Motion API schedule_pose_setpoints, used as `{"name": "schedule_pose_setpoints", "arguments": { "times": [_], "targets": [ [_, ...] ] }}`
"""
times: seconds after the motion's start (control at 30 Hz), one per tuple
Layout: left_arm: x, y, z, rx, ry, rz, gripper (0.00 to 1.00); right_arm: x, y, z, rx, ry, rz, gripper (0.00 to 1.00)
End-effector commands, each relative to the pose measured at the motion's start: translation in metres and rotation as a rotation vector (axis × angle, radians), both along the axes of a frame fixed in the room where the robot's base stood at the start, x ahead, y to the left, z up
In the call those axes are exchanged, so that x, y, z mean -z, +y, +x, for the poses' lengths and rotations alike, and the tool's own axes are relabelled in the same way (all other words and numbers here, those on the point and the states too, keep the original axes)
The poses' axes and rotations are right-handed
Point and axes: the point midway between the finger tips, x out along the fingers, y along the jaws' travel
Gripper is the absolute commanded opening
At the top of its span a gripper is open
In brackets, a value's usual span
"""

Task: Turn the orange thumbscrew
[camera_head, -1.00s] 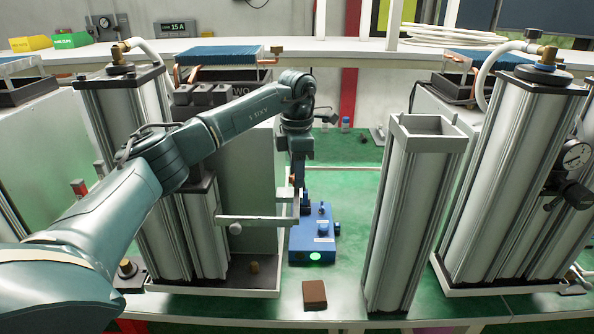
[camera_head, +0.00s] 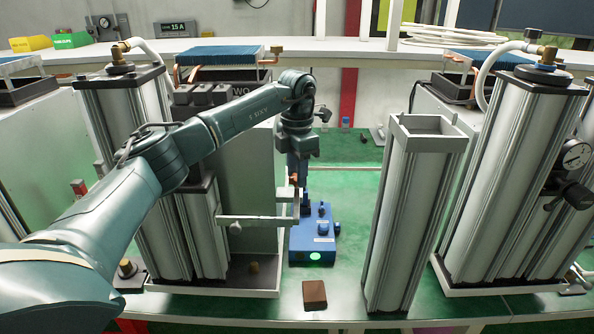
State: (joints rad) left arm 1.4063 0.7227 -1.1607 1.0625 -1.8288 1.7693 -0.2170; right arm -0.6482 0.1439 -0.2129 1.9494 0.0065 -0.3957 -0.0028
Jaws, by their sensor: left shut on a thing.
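My left arm reaches in from the left, over the left column. My left gripper (camera_head: 298,172) points down at the upright end of the grey bracket, above and behind the blue box. It is shut on a small orange-brown piece (camera_head: 293,179), which looks like the orange thumbscrew. The fingertips are small and partly hidden, so the exact grip is hard to make out. The grey bracket (camera_head: 258,221) reaches sideways from the front of the left column (camera_head: 203,235). My right gripper does not show.
A blue box (camera_head: 312,243) with a lit green spot stands just right of the bracket. A brown block (camera_head: 314,295) lies at the bench's front. An open-topped grey column (camera_head: 408,215) and a larger column with a gauge (camera_head: 515,180) stand to the right. Green bench lies between.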

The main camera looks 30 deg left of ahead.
Motion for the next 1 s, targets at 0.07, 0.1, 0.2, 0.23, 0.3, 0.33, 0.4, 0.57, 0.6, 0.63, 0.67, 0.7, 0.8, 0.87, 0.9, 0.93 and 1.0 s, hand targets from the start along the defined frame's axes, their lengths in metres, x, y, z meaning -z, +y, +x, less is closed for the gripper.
{"name": "schedule_pose_setpoints", "arguments": {
  "times": [0.07,0.1,0.2,0.23,0.3,0.33,0.4,0.57,0.6,0.63,0.67,0.7,0.8,0.87,0.9,0.93,1.0],
  "targets": [
    [0.0,0.0,0.0,0.0,0.0,0.001,0.34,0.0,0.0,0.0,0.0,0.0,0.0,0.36],
    [0.0,0.0,0.0,0.001,0.0,0.001,0.38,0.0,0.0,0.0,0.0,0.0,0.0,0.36],
    [0.0,0.0,0.0,0.001,0.0,0.001,0.46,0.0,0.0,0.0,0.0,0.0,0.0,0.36],
    [0.0,0.0,0.0,0.001,0.0,0.001,0.48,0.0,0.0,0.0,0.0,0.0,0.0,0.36],
    [0.0,0.0,0.0,0.001,0.0,0.001,0.54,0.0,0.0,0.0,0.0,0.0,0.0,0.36],
    [0.0,0.0,0.0,0.001,0.0,0.001,0.55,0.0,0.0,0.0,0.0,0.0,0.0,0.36],
    [0.0,0.0,0.0,0.001,0.0,0.0,0.55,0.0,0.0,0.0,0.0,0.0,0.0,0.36],
    [-0.001,0.0,0.0,0.001,-0.001,0.0,0.55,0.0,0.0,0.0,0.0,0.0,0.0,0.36],
    [-0.003,0.0,0.0,0.001,-0.001,0.0,0.55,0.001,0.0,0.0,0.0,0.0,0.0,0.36],
    [-0.005,0.0,0.001,0.001,-0.002,0.0,0.55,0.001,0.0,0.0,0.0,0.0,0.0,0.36],
    [-0.008,0.0,0.001,0.001,-0.004,0.0,0.55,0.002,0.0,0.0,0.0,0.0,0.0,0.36],
    [-0.013,0.0,0.001,0.001,-0.004,0.0,0.55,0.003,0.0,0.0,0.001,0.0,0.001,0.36],
    [-0.03,0.0,0.001,0.001,-0.006,0.0,0.55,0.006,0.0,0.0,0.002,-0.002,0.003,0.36],
    [-0.044,-0.001,0.001,0.002,-0.007,0.0,0.55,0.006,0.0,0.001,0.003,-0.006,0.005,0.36],
    [-0.054,-0.001,0.001,0.001,-0.007,0.0,0.55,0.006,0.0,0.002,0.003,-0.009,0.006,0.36],
    [-0.061,0.0,0.001,0.001,-0.006,-0.001,0.55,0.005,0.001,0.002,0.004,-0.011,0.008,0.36],
    [-0.077,-0.001,0.001,0.0,-0.006,-0.001,0.55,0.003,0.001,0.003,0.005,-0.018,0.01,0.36]
  ]
}}
